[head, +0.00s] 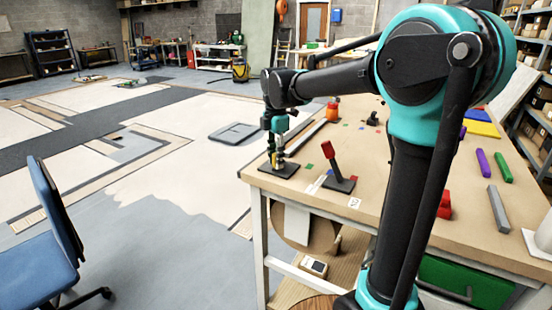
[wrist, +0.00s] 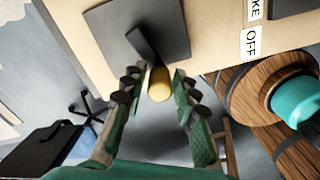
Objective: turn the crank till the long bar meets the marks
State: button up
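The crank (wrist: 147,47) is a dark flat arm on a square dark plate (wrist: 115,18), with a yellow knob (wrist: 159,84) at its end. The plate also shows at the table's near left corner in the head view (head: 287,172). My gripper (wrist: 159,82) is open, its green fingers with dark pads on either side of the knob, with gaps showing. In the head view my gripper (head: 276,160) points down over the plate and largely hides the crank.
A red-handled lever (head: 330,155) stands on another dark plate to the right of the crank. An "OFF" label (wrist: 250,44) lies beside the crank plate. A red-orange object (head: 333,111) stands farther back. A blue chair (head: 45,235) is on the floor at left.

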grip_shut()
